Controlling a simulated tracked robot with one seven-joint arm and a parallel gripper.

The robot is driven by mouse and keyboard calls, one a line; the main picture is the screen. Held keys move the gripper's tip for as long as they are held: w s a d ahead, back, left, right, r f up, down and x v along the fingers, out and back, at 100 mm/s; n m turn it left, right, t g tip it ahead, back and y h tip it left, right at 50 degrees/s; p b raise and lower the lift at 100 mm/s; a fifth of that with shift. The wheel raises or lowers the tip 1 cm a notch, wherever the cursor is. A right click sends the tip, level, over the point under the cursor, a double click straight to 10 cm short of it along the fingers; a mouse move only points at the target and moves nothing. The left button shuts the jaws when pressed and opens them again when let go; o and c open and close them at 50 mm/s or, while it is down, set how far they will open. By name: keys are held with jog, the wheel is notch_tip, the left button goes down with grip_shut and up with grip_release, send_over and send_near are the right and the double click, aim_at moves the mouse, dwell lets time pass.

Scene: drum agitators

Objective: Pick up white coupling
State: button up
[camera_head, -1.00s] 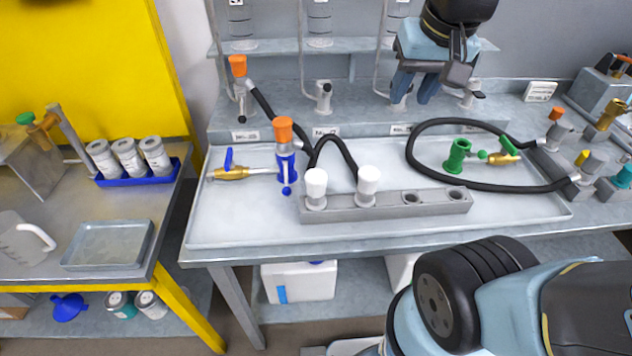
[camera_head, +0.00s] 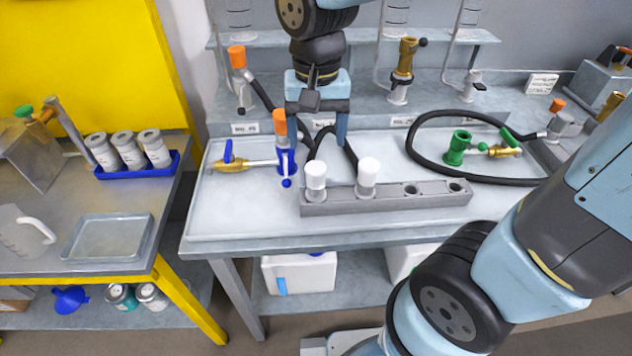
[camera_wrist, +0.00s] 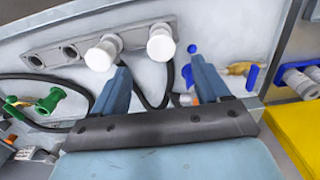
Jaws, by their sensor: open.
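Two white couplings stand upright in a grey block on the tray. The left one (camera_head: 316,177) and the right one (camera_head: 367,173) sit side by side in the head view. In the wrist view they show as the right-hand coupling (camera_wrist: 160,44) and the left-hand coupling (camera_wrist: 102,54). My gripper (camera_head: 317,142) is open and empty, with its blue fingers pointing down above and behind the couplings. In the wrist view its open fingers (camera_wrist: 160,82) point toward the couplings, apart from them as far as I can see.
The grey block (camera_head: 388,201) has two empty holes at its right. A blue valve with an orange cap (camera_head: 287,160) stands close left of my gripper. Black hoses (camera_head: 415,150) curve behind the block, near a green fitting (camera_head: 457,149). The tray's front left (camera_head: 235,211) is clear.

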aim_at(315, 166)
jog(key=shift+f, duration=4.6)
jog(key=shift+a, duration=0.1)
jog(key=c, duration=1.4)
